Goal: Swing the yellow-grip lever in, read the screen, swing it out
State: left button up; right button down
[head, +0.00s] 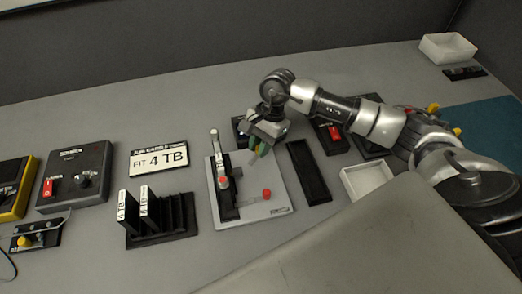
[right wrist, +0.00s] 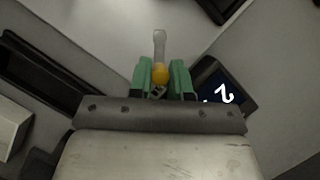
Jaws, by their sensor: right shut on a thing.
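In the right wrist view, the yellow grip (right wrist: 160,74) of a lever sits between the two green fingers of my right gripper (right wrist: 161,82), which is shut on it. A pale rod (right wrist: 159,45) stretches beyond the grip. To the right is a dark screen (right wrist: 222,92) with a tilted white mark like a 2; another white mark at its left edge is mostly cut off by the finger. In the head view, my right gripper (head: 258,150) is low over the table's middle and hides the yellow grip. My left gripper is not in view.
Left of the gripper stands a grey plate (head: 232,212) with a lever clamp and red knobs. A black slotted rack (head: 170,220), a "FIT 4 TB" sign (head: 160,160), a black tray (head: 307,171) and a white bin (head: 367,177) are near.

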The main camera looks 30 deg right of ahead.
jog(key=c, duration=1.1)
grip_release()
jog(key=shift+o, duration=0.2)
jog(key=b+v, duration=0.1)
jog(key=v, duration=1)
jog(key=shift+f, duration=0.15)
